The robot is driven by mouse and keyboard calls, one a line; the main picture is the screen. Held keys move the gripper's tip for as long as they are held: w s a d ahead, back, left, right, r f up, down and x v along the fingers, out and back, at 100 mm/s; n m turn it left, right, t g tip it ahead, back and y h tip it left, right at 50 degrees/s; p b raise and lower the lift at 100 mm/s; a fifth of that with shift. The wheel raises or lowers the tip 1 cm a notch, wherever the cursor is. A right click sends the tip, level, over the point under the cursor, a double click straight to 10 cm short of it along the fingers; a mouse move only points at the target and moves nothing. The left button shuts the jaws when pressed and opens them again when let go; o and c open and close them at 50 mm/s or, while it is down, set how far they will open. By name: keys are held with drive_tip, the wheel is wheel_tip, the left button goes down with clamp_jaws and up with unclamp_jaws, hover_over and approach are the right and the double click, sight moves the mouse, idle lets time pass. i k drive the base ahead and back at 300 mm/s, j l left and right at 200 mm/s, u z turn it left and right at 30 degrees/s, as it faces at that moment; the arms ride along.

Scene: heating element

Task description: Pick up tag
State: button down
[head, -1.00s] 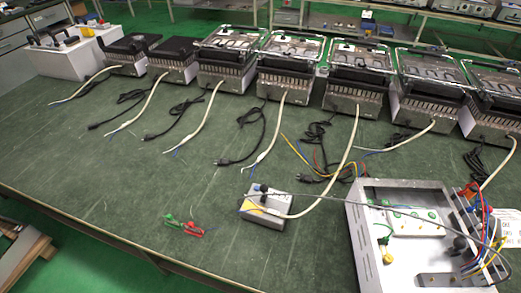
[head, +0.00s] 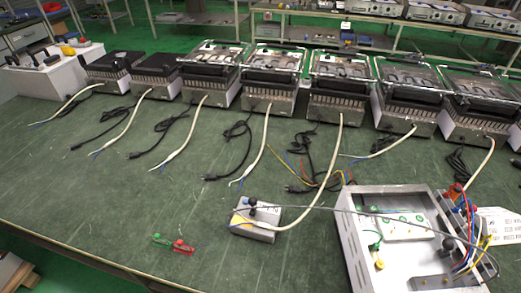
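A white card with dark printing (head: 493,226) lies at the right edge, partly cut off and partly behind wires; it looks like a tag, but I cannot be sure. A small red piece (head: 183,246) and a small green piece (head: 161,240) lie close together on the green-topped bench (head: 90,190), near its front edge. They are too small to identify. My gripper is not in view.
An open metal box (head: 350,225) with coloured wires stands at the right. A small grey box (head: 256,222) with a black knob and cable sits left of it. Several heater units (head: 273,82) line the back, with cables trailing forward. The bench's left front is clear.

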sight(179, 246)
drive_tip(key=k+j+u, duration=0.2)
drive_tip(key=j, duration=0.5)
drive_tip(key=j+u, duration=0.2)
drive_tip(key=j, duration=0.45)
